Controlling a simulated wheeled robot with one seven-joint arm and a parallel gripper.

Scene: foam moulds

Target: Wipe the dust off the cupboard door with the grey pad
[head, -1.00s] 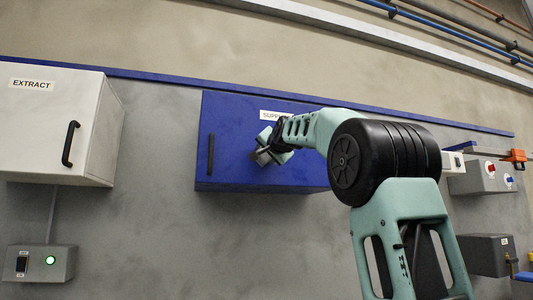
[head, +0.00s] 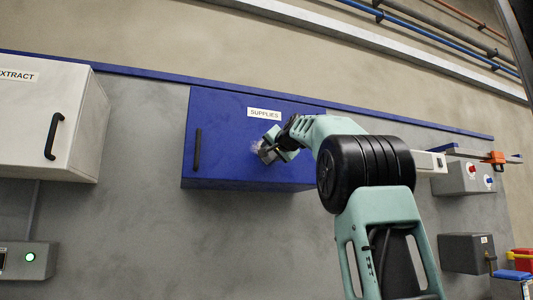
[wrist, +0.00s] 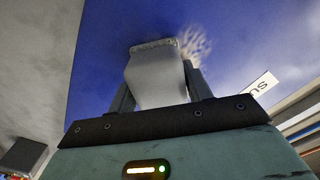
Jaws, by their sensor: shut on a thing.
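The blue cupboard door (head: 225,125) carries a "SUPPLIES" label and a black handle (head: 197,150) on its left side. My gripper (head: 271,151) is in front of the door, below the label. In the wrist view, my gripper (wrist: 158,85) is shut on the grey pad (wrist: 155,72), with a finger on each side. The pad's far end is at the door face; I cannot tell whether it presses on it. A pale, streaky dust patch (wrist: 196,42) shows on the door just beyond and right of the pad. The pad hides part of the door behind it.
A white "EXTRACT" cupboard (head: 45,120) is at the left, with a switch box (head: 27,260) below. Grey boxes (head: 462,178) are on the wall at the right. Pipes (head: 430,45) run along the top. The wall below the blue cupboard is bare.

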